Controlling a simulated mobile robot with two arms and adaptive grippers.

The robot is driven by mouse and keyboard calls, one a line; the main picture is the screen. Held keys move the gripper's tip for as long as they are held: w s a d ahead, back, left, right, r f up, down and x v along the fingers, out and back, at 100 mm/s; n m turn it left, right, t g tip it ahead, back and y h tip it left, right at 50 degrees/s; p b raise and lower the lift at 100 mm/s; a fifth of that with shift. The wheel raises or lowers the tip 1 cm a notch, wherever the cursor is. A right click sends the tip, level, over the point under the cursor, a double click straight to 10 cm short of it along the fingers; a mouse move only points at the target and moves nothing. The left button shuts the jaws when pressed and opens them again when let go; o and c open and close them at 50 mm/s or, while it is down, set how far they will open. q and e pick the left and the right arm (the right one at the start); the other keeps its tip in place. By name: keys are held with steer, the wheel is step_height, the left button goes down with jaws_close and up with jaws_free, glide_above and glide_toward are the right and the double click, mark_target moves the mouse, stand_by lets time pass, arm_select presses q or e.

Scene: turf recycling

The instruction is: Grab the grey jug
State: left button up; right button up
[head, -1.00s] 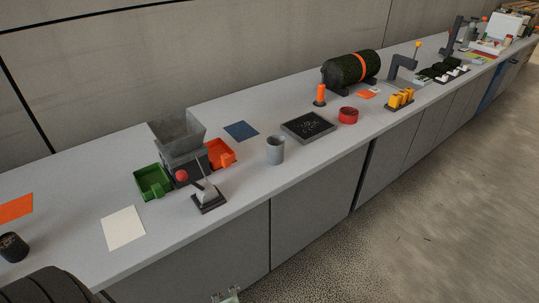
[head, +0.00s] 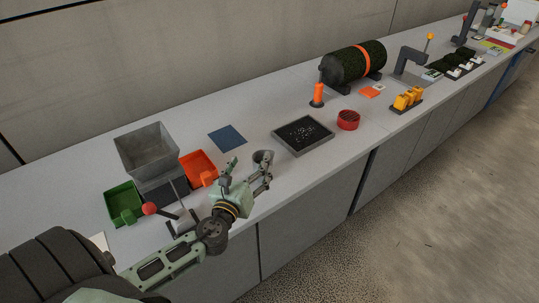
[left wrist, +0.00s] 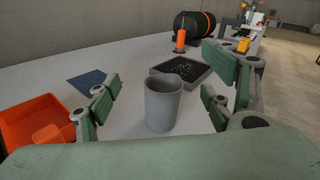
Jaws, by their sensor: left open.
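The grey jug (head: 262,156) stands upright on the grey counter, partly hidden behind my left gripper in the head view. In the left wrist view the jug (left wrist: 163,106) shows nearly whole, with its open top and a spout on the right of the rim. My left gripper (head: 247,170) is open. Its green-padded fingers (left wrist: 160,98) spread to the left and right of the jug, with a visible gap on each side. Nothing is held. My right gripper is not in view.
A grey hopper (head: 146,150) with green (head: 124,204) and orange (head: 198,168) trays stands left of the jug. A lever with a red knob (head: 149,208) is close to my arm. A black-filled tray (head: 303,134) lies just right of the jug. A blue mat (head: 227,138) lies behind.

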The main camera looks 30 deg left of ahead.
arm_select(q)
steer(key=w+m, duration=0.1)
steer(key=w+f+m+h, duration=0.1)
steer(key=shift+w+f+m+b, duration=0.1)
steer(key=shift+f+m+b, duration=0.2)
steer(key=shift+b, duration=0.1)
steer(key=f+b, duration=0.1)
steer(key=f, duration=0.3)
steer(key=s+f+b, duration=0.1)
steer(key=f, duration=0.1)
steer(key=shift+s+d+f+b, duration=0.1)
steer(key=shift+d+f+b, duration=0.1)
steer(key=shift+b, duration=0.15)
steer(key=shift+w+a+r+p, duration=0.2)
steer(key=shift+w+r+p, duration=0.1)
steer(key=shift+w, duration=0.4)
steer(key=w, duration=0.3)
steer(key=shift+a+f, duration=0.1)
steer(key=shift+a, duration=0.2)
steer(key=shift+w+a, duration=0.25)
steer(key=shift+w, duration=1.35)
steer(key=shift+w+f, duration=0.1)
steer(key=c, duration=1.1)
steer(key=shift+a, duration=0.1)
steer(key=shift+c, duration=1.3)
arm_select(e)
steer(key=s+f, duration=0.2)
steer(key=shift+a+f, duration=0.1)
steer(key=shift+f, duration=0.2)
